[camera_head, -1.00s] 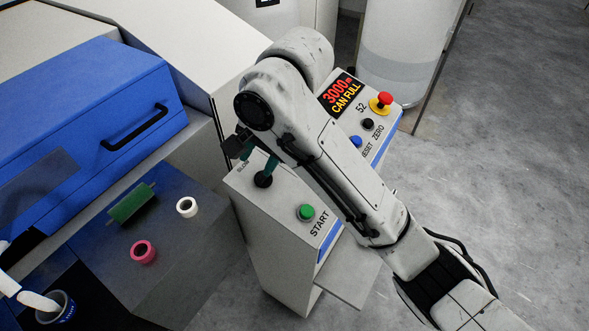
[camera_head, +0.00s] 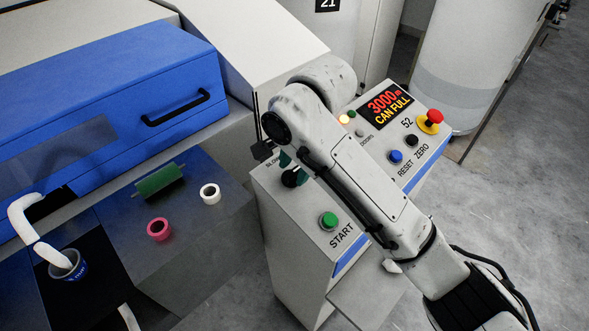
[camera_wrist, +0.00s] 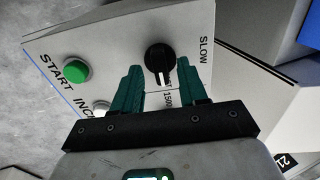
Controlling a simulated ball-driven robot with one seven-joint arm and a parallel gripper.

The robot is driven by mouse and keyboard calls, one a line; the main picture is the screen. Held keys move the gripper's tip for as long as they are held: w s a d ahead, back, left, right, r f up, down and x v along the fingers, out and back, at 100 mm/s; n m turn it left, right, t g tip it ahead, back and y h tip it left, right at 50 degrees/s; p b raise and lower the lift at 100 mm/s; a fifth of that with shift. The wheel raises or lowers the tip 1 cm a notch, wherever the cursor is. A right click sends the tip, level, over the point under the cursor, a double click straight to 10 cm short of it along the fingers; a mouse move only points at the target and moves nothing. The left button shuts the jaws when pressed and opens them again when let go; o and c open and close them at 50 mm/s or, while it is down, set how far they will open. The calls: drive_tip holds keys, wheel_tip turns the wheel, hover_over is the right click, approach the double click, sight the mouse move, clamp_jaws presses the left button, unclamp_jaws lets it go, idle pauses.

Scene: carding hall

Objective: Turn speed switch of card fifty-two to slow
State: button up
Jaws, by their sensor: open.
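Card 52's control box (camera_head: 310,245) carries a black rotary speed switch (camera_wrist: 160,58). The switch (camera_head: 294,178) also shows in the head view, partly behind the gripper. My gripper (camera_wrist: 167,78) is open, its teal fingers to either side of the switch in the wrist view. Whether they touch it I cannot tell. In the head view my gripper (camera_head: 294,164) is mostly hidden by my arm.
Pink tape (camera_head: 159,229) and white tape (camera_head: 210,194) lie left.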

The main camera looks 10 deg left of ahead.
drive_tip(key=shift+w+a+f, duration=0.1)
drive_tip(key=shift+f, duration=0.45)
clamp_jaws()
